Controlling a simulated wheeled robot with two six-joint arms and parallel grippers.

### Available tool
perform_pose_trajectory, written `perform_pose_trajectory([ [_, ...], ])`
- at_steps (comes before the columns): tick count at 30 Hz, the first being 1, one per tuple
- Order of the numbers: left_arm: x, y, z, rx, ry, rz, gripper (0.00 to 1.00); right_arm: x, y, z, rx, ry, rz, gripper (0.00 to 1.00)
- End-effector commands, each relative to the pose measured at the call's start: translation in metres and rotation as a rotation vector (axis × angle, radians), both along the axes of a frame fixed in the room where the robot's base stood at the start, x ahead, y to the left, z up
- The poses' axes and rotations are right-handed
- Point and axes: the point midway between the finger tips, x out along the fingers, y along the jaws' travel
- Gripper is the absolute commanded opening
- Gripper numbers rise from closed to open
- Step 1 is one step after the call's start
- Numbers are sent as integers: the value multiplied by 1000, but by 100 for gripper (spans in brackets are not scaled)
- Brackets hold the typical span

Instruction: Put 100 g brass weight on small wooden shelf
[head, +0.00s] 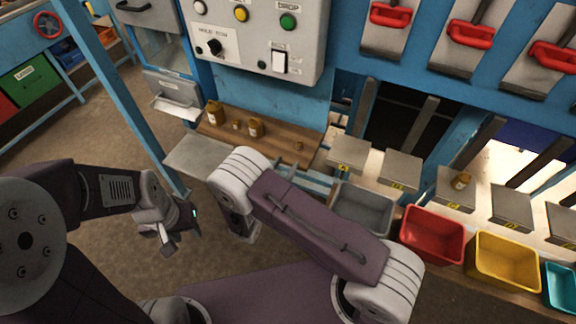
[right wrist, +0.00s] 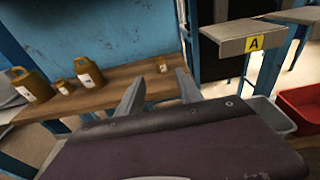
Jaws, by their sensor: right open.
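The small wooden shelf (head: 275,131) is a brown board against the blue panel; it also shows in the right wrist view (right wrist: 122,84). Several brass weights stand on it: a large one (right wrist: 32,86) at the left, a small one (right wrist: 63,87), a larger one (right wrist: 88,75), and a small one (right wrist: 162,64) apart at the right. My left gripper (head: 160,240) hangs away over the floor.
A control box (head: 258,40) with buttons is above the shelf. Grey plates (head: 349,153) stand right of it, one marked A (right wrist: 254,43). Grey (head: 362,209), red (head: 432,235) and yellow (head: 507,262) bins line the front. A blue post (head: 120,90) rises at left.

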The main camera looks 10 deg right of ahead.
Motion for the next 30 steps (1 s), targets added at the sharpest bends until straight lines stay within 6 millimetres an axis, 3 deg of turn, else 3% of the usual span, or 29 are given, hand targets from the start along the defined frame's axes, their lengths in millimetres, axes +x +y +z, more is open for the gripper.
perform_pose_trajectory([
  [4, 0, 0, 0, 0, 0, 0, 36, -3, -12, 4, 23, 5, -53, 43],
  [7, 0, 0, 0, 0, 0, 0, 36, -27, -63, 17, 137, 27, -297, 43],
  [9, 0, 0, 0, 0, 0, 0, 36, -70, -109, 25, 311, 40, -591, 43],
  [12, 0, 0, 0, 0, 0, 0, 36, -149, -137, 27, 658, 4, -1051, 43],
  [15, 0, 0, 0, 0, 0, 0, 36, -199, -116, 28, 1066, -125, -1451, 43],
  [16, 0, 0, 0, 0, 0, 0, 36, -205, -106, 30, 1186, -181, -1546, 43],
  [18, 0, 0, 0, 0, 0, 0, 36, -207, -87, 38, 1438, -321, -1721, 43],
  [21, 0, 0, 0, 0, 0, 0, 36, -196, -73, 51, 1689, -498, -1858, 43],
  [24, 0, 0, 0, 0, 0, 0, 36, -189, -70, 59, 1804, -593, -1912, 43],
  [30, 0, 0, 0, 0, 0, 0, 36, -188, -69, 60, 1824, -609, -1921, 43],
])
